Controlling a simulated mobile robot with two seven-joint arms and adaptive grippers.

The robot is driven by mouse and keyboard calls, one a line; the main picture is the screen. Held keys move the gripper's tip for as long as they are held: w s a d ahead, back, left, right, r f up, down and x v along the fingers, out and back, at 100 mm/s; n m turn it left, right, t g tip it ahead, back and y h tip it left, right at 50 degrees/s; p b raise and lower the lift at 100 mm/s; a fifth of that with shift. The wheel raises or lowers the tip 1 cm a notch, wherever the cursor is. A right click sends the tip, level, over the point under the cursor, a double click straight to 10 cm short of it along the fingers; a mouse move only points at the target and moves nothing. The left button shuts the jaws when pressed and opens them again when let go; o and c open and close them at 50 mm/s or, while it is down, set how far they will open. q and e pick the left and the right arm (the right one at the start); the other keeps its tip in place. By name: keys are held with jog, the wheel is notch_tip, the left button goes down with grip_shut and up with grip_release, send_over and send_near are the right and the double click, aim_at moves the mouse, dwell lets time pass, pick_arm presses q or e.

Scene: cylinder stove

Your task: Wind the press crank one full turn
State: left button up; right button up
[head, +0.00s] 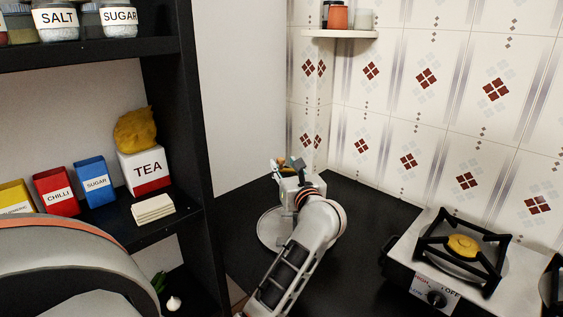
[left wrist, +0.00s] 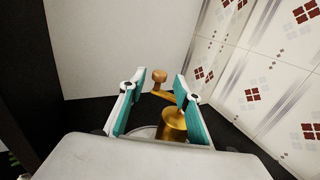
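The press shows in the left wrist view as a brass cylinder (left wrist: 174,124) with a brass crank arm (left wrist: 166,95) and a brown crank knob (left wrist: 160,76). My left gripper (left wrist: 160,80) is open, with its teal-padded fingers apart. The knob appears between the fingertips in the picture, with no visible contact; I cannot tell its exact depth. The right finger partly covers the crank arm and cylinder. In the head view my left gripper (head: 291,166) is over a round pale base plate (head: 268,232) on the dark counter, and my arm hides most of the press. My right gripper is not in view.
A stove (head: 440,270) with a black burner grate stands on the counter at right. A dark shelf (head: 180,110) with a tea box (head: 146,172) and spice boxes stands at left. A small wall shelf (head: 340,33) is above. Dark counter between arm and stove is clear.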

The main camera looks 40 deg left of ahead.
pick_arm(q)
jog(key=v, duration=0.8)
dwell(0.5)
